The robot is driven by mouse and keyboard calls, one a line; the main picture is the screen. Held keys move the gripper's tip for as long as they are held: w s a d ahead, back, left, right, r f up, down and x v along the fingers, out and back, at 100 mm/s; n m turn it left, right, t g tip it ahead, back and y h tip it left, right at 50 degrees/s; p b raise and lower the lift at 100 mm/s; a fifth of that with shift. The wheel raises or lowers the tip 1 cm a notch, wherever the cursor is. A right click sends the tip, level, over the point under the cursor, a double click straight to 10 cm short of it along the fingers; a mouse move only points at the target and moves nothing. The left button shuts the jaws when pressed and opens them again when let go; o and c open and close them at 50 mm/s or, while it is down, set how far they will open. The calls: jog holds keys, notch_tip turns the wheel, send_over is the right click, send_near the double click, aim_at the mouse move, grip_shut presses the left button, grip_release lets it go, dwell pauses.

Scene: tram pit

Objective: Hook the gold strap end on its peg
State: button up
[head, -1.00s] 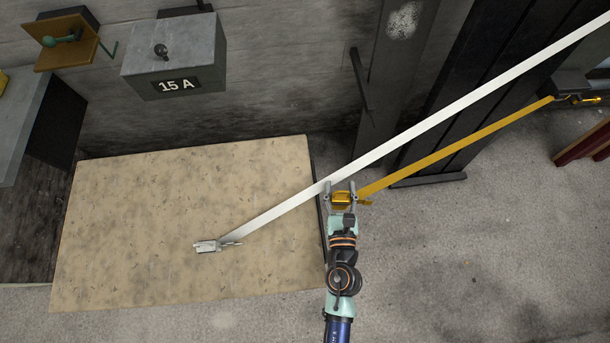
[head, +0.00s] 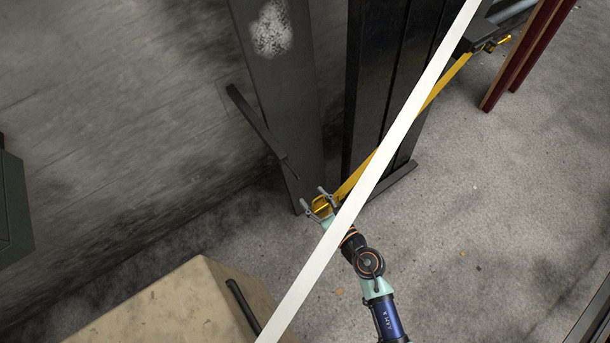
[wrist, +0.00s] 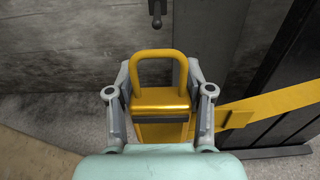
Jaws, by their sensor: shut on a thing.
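My gripper (head: 320,204) is shut on the gold strap end (wrist: 160,98), a yellow metal fitting with an upright loop. It also shows between the fingers in the head view (head: 321,207). The gold strap (head: 446,85) runs from it up and right to a dark anchor bracket. A dark peg (head: 258,122) sticks out from the wall and slopes down toward my gripper. In the wrist view the peg's end (wrist: 155,19) hangs beyond and above the loop. The loop and peg are apart.
A white strap (head: 400,128) crosses in front of my arm and the gold strap; its lower end is out of view. A grey post (head: 285,90) and dark ribbed column (head: 385,90) stand behind. A tan-topped block (head: 170,310) is at lower left.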

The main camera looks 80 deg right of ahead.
aim_at(291, 170)
jog(key=shift+r+p+x, duration=0.15)
jog(key=shift+p+x, duration=0.1)
jog(key=shift+x, duration=0.5)
jog(key=shift+r+p+x, duration=0.15)
jog(key=shift+p+x, duration=0.05)
jog(key=shift+x, duration=0.6)
jog(key=shift+w, duration=0.2)
jog(key=shift+p+x, duration=0.4)
jog(key=shift+x, duration=0.55)
jog(key=shift+w+d+r, duration=0.2)
jog(key=shift+r, duration=0.05)
jog(key=shift+r+p+x, duration=0.2)
jog(key=shift+p+x, duration=0.05)
jog(key=shift+x, duration=0.7)
jog(key=shift+r+p+x, duration=0.2)
jog(key=shift+x, duration=0.75)
jog(key=shift+r+p+x, duration=0.2)
jog(key=shift+p+x, duration=0.05)
jog(key=shift+x, duration=0.7)
jog(key=shift+w+d, duration=0.1)
jog(key=shift+f, duration=0.1)
